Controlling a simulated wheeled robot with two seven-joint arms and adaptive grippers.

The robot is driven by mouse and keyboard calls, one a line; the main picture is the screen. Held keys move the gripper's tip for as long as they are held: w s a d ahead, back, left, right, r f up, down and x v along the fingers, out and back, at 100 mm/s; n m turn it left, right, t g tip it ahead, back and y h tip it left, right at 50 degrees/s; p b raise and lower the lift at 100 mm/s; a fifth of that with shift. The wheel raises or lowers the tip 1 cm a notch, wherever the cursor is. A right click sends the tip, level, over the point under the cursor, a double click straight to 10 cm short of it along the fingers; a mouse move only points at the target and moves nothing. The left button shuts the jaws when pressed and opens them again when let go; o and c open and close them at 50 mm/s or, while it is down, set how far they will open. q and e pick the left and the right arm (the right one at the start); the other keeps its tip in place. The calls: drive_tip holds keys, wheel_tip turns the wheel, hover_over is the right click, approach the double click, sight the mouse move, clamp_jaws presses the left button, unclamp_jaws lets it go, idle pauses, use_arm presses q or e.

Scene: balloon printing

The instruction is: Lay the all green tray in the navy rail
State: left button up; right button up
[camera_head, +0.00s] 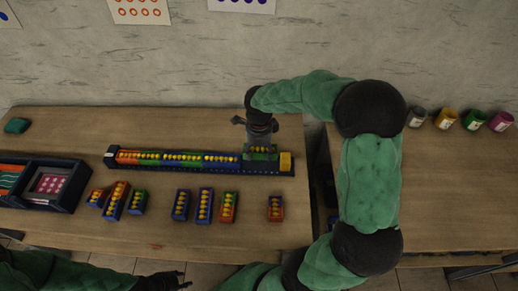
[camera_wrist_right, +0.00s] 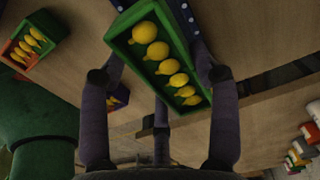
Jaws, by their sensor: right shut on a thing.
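The all green tray (camera_wrist_right: 160,50) holds a row of yellow balloons and is gripped between the fingers of my right gripper (camera_wrist_right: 165,80) in the right wrist view. In the head view the green tray (camera_head: 260,153) is at the right part of the navy rail (camera_head: 215,169), just left of the yellow end block (camera_head: 286,161). I cannot tell whether it touches the rail floor. The rail's left part holds a row of red, green and blue trays (camera_head: 175,158). My left gripper (camera_head: 172,281) is at the bottom left, away from the rail; its fingers are unclear.
Several loose coloured trays (camera_head: 205,205) lie in front of the rail. A dark divided box (camera_head: 68,188) stands at the left, and a teal block (camera_head: 16,125) behind it. Paint jars (camera_head: 445,119) stand on the right table (camera_head: 450,180). A gap separates the two tables.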

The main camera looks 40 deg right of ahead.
sight(259, 168)
wheel_tip(259, 168, down, 3)
drive_tip(key=shift+f+b, duration=0.15)
drive_tip(key=shift+b, duration=0.75)
drive_tip(key=shift+f+b, duration=1)
drive_tip(key=shift+f, duration=0.3)
drive_tip(key=shift+f+b, duration=0.4)
drive_tip(key=o, duration=1.2)
drive_tip(key=shift+o, duration=0.2)
wheel_tip(259, 168, up, 12)
drive_tip(key=shift+r, duration=0.1)
